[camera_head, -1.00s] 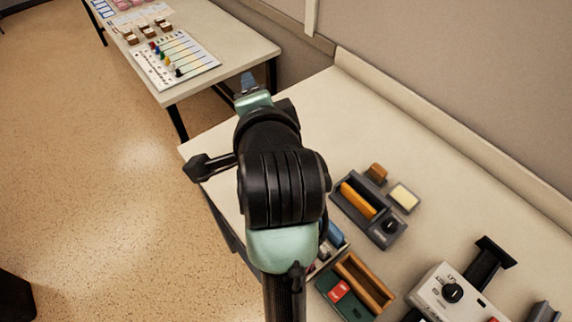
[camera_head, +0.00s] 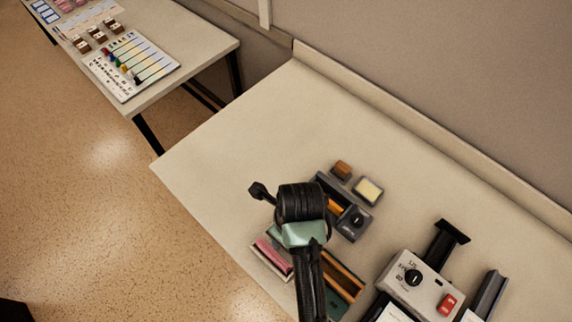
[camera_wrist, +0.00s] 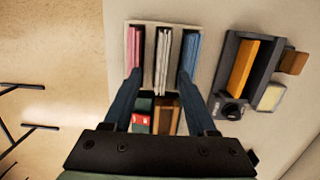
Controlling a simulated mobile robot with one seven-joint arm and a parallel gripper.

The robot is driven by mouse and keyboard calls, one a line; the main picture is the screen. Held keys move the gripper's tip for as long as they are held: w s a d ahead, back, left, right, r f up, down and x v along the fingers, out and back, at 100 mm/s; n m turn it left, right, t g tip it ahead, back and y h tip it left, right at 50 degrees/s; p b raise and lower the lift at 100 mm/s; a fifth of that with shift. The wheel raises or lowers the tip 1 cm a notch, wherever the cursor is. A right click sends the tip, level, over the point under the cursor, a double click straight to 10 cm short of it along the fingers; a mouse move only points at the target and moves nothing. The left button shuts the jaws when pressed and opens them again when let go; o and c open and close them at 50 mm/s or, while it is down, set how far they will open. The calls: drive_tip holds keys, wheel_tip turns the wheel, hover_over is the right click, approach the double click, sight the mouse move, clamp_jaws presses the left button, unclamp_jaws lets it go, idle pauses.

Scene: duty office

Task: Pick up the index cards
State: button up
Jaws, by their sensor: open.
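Index cards stand in a pale organizer with three slots, seen from above in the wrist view (camera_wrist: 153,28). The pink cards (camera_wrist: 135,48) are in the left slot, the white cards (camera_wrist: 162,60) in the middle and the blue cards (camera_wrist: 190,50) in the right. My gripper (camera_wrist: 158,78) is open and empty, with its fingertips apart over the organizer's near part and the white cards between them in the picture. I cannot tell its height above them. In the head view my arm hides the gripper and most of the organizer; some pink cards (camera_head: 272,255) show.
A green and brown box (camera_wrist: 142,124) with a red item sits close to the organizer. A grey holder with an orange block (camera_wrist: 243,66) and a yellow pad (camera_head: 368,190) stand to the right. A white device (camera_head: 418,285) is farther right. The table's back left (camera_head: 250,140) is clear.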

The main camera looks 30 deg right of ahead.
drive_tip(key=shift+w+d+f+p, duration=0.15)
drive_tip(key=shift+f+p, duration=0.25)
drive_tip(key=shift+f, duration=1.25)
drive_tip(key=shift+w+a+f+p, duration=0.1)
drive_tip(key=shift+f+p, duration=0.25)
drive_tip(key=shift+f, duration=1.3)
clamp_jaws()
